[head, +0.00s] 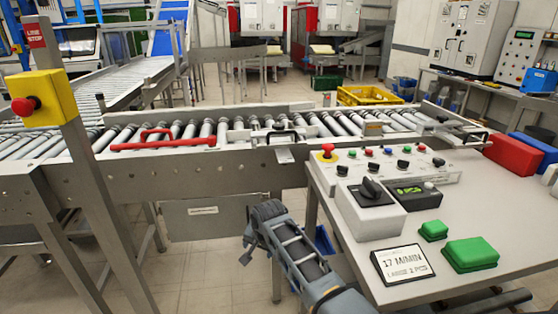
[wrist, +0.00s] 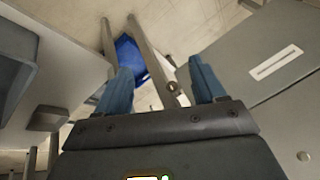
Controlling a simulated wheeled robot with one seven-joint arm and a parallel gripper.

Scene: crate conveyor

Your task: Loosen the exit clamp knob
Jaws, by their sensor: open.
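My gripper (wrist: 162,86) shows in the wrist view with its two blue fingers spread apart and nothing between them. In the head view my arm reaches up from the lower right, and its dark end (head: 264,216) is below and in front of the conveyor's near rail. Black-handled fittings sit on the near rail, one at the middle (head: 283,136) and one at the right end (head: 472,131). I cannot tell which, if either, carries the exit clamp knob. No clamp knob is clear in the wrist view.
The roller conveyor (head: 190,162) crosses the view, with a red bar (head: 165,146) on it. A control table (head: 455,215) at right holds a button panel, a black rotary switch (head: 371,188) and green blocks (head: 470,253). A yellow stop box (head: 42,96) stands at left.

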